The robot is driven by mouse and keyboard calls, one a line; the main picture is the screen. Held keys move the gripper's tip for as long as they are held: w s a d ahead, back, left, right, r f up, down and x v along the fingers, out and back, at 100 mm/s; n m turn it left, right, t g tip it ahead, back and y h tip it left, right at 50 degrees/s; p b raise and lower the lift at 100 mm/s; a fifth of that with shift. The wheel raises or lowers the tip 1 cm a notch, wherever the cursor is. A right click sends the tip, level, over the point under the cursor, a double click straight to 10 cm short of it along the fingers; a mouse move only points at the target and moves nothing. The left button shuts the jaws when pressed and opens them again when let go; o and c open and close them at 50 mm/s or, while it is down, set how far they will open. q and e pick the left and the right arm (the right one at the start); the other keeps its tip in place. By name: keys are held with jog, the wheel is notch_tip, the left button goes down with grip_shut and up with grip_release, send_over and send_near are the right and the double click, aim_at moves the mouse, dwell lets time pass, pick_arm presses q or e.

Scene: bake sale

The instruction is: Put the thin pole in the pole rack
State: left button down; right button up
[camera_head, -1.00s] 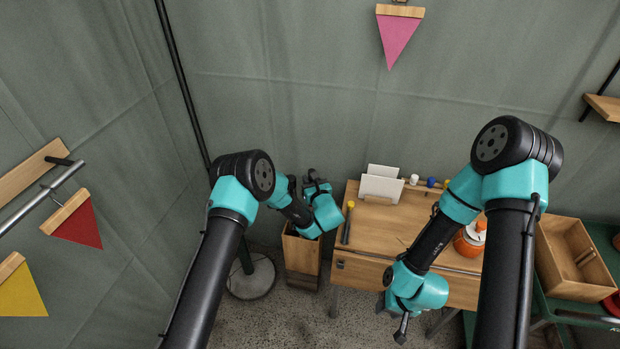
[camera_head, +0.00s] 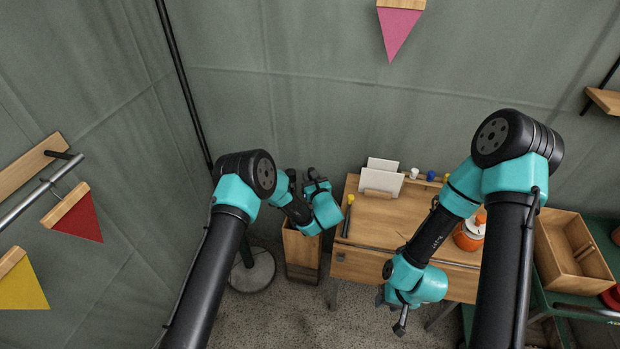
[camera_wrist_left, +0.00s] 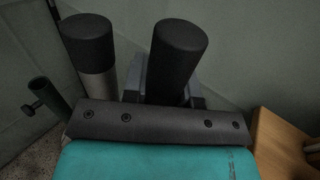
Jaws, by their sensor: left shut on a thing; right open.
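In the head view my left gripper (camera_head: 316,180) is over the wooden pole rack (camera_head: 302,253), at the left of the desk. The left wrist view shows a black-ended pole (camera_wrist_left: 178,50) between its jaws, which I take to be the thin pole. The gripper is shut on it. The pole's lower part is hidden, so I cannot tell whether it is inside the rack. A grey pole with a black cap (camera_wrist_left: 90,45) stands just left of it in the wrist view. My right gripper (camera_head: 401,322) is open and empty in front of the desk.
The wooden desk (camera_head: 375,228) carries a card holder, small pots and an orange jar (camera_head: 470,236). A round-based stand (camera_head: 252,272) is left of the rack; its green tube (camera_wrist_left: 42,95) shows in the wrist view. A wooden crate (camera_head: 570,250) is at the right.

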pick_arm(q)
jog(key=c, duration=0.8)
grip_release()
jog(key=v, duration=1.2)
jog(key=shift+a, duration=0.1)
